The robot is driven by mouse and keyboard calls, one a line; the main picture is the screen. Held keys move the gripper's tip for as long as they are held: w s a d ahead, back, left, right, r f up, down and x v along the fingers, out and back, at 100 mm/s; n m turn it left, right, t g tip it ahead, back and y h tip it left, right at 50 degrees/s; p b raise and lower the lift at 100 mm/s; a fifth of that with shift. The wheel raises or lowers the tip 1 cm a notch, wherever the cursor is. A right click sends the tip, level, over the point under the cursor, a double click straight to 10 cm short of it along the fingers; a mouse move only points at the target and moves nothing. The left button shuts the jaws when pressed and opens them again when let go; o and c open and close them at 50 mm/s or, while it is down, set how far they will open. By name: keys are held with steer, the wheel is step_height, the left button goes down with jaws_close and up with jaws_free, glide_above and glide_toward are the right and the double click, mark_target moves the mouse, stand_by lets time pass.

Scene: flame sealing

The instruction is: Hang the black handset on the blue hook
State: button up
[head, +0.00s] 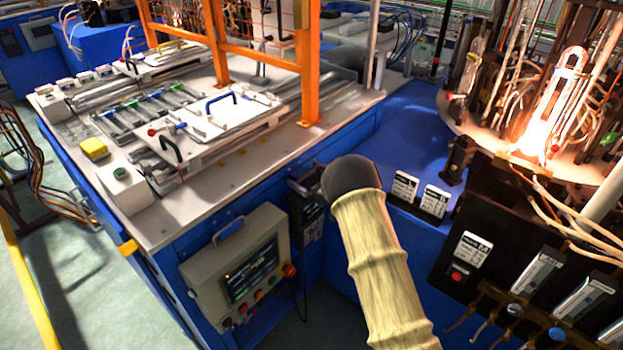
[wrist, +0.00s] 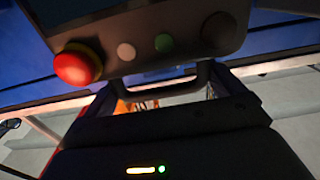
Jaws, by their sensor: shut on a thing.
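In the wrist view a dark panel, which I take to be the black handset (wrist: 150,52), fills the upper part. It carries a large red button, small white, green and dark buttons, and part of a screen. A dark loop-shaped handle is below it. My gripper (wrist: 163,95) reaches up to that handle and is shut on the handset; the exact contact is dark and hard to make out. I cannot pick out the blue hook for certain.
A beige control panel (head: 205,273) with a screen and red button is on the blue cabinet's front. A dark box (head: 308,190) is left of my wrist. Label holders (head: 404,187) stand on the blue ledge. Hot, glowing glassware (head: 560,100) stands at the right.

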steer(key=shift+x, duration=0.8)
steer(key=shift+w+a+f+b, duration=0.45)
steer(key=shift+f+b, duration=0.1)
steer(key=shift+b, duration=0.15)
steer(key=o, duration=1.7)
steer(key=shift+s+f, duration=0.15)
steer(key=b+v, duration=0.1)
steer(key=v, duration=1.6)
steer(key=shift+s+d+b, duration=0.1)
steer(key=shift+b, duration=0.2)
